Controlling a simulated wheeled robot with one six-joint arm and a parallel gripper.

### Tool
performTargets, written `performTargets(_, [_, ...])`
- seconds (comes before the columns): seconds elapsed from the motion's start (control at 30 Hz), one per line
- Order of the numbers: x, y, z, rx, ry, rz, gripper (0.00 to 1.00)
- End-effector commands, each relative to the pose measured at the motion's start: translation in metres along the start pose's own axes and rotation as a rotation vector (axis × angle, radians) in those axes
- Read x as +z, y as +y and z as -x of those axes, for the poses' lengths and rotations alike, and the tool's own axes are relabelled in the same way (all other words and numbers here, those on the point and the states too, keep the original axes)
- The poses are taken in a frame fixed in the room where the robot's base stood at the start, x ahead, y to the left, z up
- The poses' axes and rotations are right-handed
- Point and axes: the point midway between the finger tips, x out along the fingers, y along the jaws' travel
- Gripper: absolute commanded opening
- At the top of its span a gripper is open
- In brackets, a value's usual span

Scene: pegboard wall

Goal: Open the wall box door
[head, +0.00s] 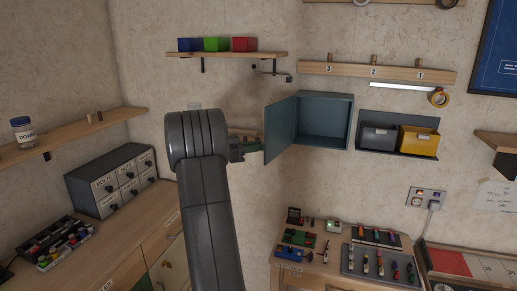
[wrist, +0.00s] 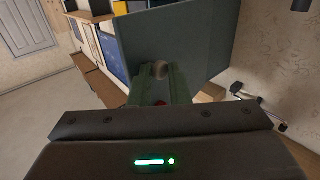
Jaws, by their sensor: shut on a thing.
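The blue-grey wall box (head: 348,126) hangs on the wall right of my arm. Its door (head: 281,131) is swung well open on the left side, and the part of the inside that shows looks empty. My gripper (head: 250,148) is at the outer face of the door, partly hidden behind my own arm. In the wrist view the door (wrist: 205,45) stands ahead, with a round knob (wrist: 159,70) between the green fingers of my gripper (wrist: 160,78). The gripper is shut on the knob. The knob is hidden in the head view.
A shelf with blue, green and red bins (head: 243,45) is above left. A rail with pegs (head: 375,72) is above the box. A tray with grey and yellow bins (head: 418,142) is close on the right. A workbench with tools (head: 345,255) stands below. A drawer cabinet (head: 112,180) is left.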

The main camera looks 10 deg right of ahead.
Motion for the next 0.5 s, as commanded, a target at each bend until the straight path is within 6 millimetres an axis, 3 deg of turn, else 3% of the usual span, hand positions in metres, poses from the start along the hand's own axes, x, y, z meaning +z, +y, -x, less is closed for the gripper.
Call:
performTargets(0.03, [-0.0088, -0.0044, -0.0070, 0.007, 0.015, -0.013, 0.00])
performTargets(0.5, [-0.0107, -0.0087, -0.0042, 0.040, 0.015, -0.017, 0.00])
